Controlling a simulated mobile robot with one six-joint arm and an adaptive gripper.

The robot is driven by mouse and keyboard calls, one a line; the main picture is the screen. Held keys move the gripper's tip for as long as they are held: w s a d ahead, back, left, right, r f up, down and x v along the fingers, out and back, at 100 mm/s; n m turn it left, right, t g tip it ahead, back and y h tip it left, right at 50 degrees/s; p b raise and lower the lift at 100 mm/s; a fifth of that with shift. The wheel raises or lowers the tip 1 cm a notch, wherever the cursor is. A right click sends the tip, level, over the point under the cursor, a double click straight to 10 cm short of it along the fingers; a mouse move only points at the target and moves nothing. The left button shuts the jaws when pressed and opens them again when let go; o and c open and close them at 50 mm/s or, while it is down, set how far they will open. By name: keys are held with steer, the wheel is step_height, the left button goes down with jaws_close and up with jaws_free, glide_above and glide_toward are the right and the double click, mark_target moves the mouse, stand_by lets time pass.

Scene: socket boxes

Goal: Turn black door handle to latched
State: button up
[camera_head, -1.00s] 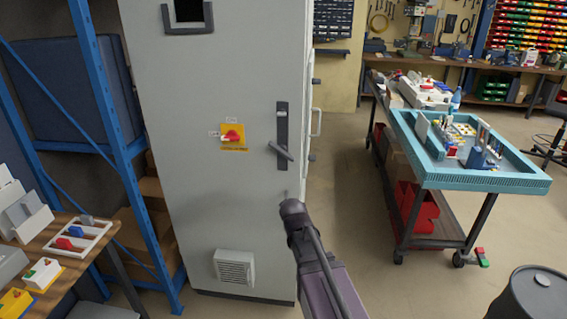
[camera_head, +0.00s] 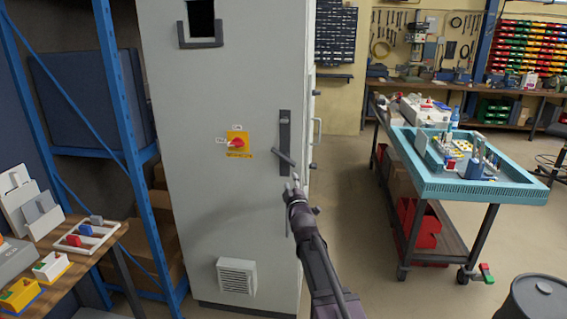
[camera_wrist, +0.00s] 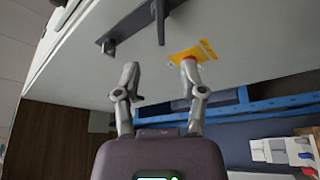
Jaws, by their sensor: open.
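The black door handle (camera_head: 284,158) is a short lever on a tall dark plate (camera_head: 285,128) on the grey cabinet's front, near its right edge. The lever slants down to the right from the plate. In the wrist view the lever (camera_wrist: 160,20) juts from the plate (camera_wrist: 124,27) beyond and above my fingertips. My gripper (camera_head: 296,182) is just below the lever's lower end in the head view. In the wrist view my gripper (camera_wrist: 160,68) has its two fingers apart with nothing between them. The gap to the lever is hard to judge.
A red rotary switch on a yellow plate (camera_head: 238,144) is left of the handle. A blue shelf rack (camera_head: 125,130) and a table (camera_head: 80,262) stand at left. A turquoise-topped trolley (camera_head: 470,188) stands at right, with open floor between it and the cabinet.

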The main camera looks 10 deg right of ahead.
mark_target(284, 160)
steer(key=shift+w, duration=0.1)
stand_by(0.3)
steer(key=p+x, duration=0.3)
steer(key=x, duration=1)
steer(key=shift+w, duration=0.35)
jaws_close()
